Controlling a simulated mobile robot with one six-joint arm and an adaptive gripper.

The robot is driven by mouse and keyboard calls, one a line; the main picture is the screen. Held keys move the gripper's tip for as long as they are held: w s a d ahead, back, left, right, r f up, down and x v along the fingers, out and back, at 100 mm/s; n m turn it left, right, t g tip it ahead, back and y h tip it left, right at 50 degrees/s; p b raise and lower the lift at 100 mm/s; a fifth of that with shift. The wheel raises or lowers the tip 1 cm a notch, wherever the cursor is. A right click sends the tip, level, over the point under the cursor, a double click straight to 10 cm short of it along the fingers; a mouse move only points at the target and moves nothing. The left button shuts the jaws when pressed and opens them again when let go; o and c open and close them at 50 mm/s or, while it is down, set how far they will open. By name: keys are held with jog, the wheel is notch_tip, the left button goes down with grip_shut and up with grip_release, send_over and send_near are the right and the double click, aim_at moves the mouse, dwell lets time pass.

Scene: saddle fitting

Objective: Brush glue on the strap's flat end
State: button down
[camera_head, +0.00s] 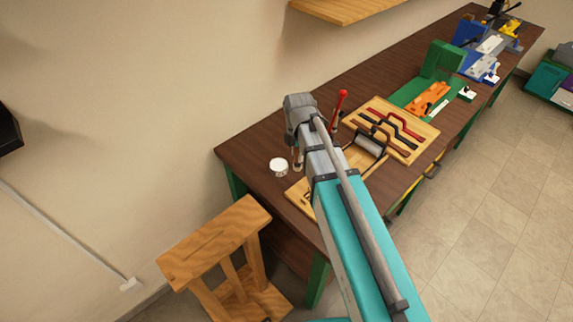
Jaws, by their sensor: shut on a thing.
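My gripper (297,158) points down over the near left end of the brown workbench, just right of a white round pot (279,167). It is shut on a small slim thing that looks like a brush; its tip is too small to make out. A wooden board (432,132) farther along the bench carries several straps, one red (385,118) and others dark. A second, light wooden board (294,193) lies partly hidden under my arm, with small dark parts on it. I cannot tell which strap has the flat end.
A dark roller-like tool (370,143) and a red-handled upright tool (341,100) stand close to my arm. Green, orange and blue fixtures (430,97) fill the bench's far part. A wooden stand (215,243) is at the near left. The floor at right is clear.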

jog(key=w+a+f+b, duration=0.2)
jog(key=w+a, duration=0.5)
jog(key=w, duration=0.2)
jog(key=shift+w+f, duration=0.2)
jog(key=shift+f, duration=0.05)
jog(key=shift+f+b, duration=0.2)
jog(key=shift+b, duration=0.2)
jog(key=shift+f+b, duration=2.85)
jog(key=shift+s+f+b, duration=0.1)
jog(key=shift+f+b, duration=0.4)
jog(key=shift+b, duration=0.05)
dwell(1.0)
jog(key=shift+r, duration=0.1)
notch_tip(320, 180, up, 7)
jog(key=p, duration=0.7)
dwell(0.4)
dwell(0.5)
